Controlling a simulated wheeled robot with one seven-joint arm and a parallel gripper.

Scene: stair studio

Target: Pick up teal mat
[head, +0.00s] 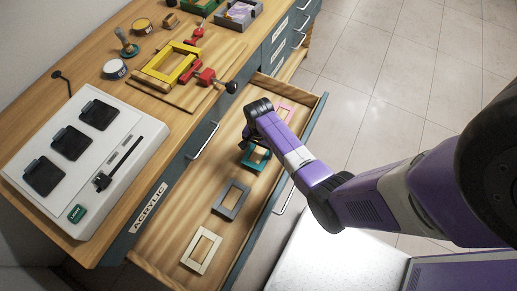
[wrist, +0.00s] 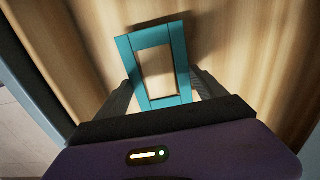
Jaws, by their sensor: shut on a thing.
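The teal mat (head: 261,157) is a small rectangular frame with an open middle, in the open wooden drawer's area. In the wrist view the teal mat (wrist: 130,66) stretches forward from between my two fingers. My gripper (wrist: 162,80) is shut on it, with one finger at each long side near its close end. A shadow falls on the wood beside its far end; I cannot tell how far it is above the drawer floor. In the head view my arm hides part of the mat and the fingertips.
The drawer (head: 222,164) also holds a pink mat (head: 285,111), a grey mat (head: 231,199) and a cream mat (head: 201,250). The bench carries a white light box (head: 84,150) and a yellow clamped frame (head: 167,66). Tiled floor lies right of the drawer.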

